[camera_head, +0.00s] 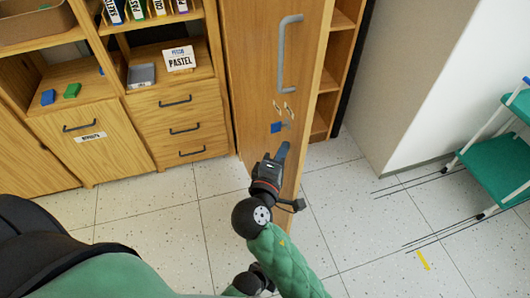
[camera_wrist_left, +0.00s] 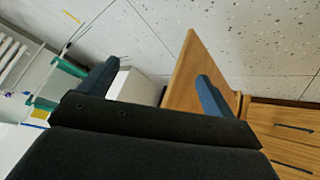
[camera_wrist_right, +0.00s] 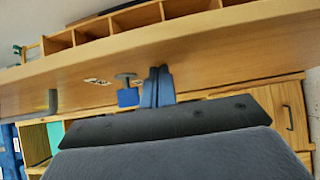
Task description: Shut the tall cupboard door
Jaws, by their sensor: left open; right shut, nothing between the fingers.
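The tall cupboard door (camera_head: 262,60) is wooden with a long grey handle (camera_head: 290,55). It stands ajar, with open shelves (camera_head: 335,60) showing past its right edge. My right gripper (camera_head: 283,150) is shut and empty, with its fingertips at the door's outer face, below the handle and near a small blue tag (camera_head: 277,127). In the right wrist view, the shut blue fingers (camera_wrist_right: 158,85) are against or very near the door (camera_wrist_right: 210,60); I cannot tell whether they touch. My left gripper (camera_wrist_left: 155,85) is open and empty, with the door's wooden panel (camera_wrist_left: 190,75) beyond it.
A low wooden cabinet with drawers (camera_head: 180,120) stands left of the door. A white wall block (camera_head: 425,80) and a teal-shelved trolley (camera_head: 490,160) are at the right. Speckled floor (camera_head: 345,200) between them is clear.

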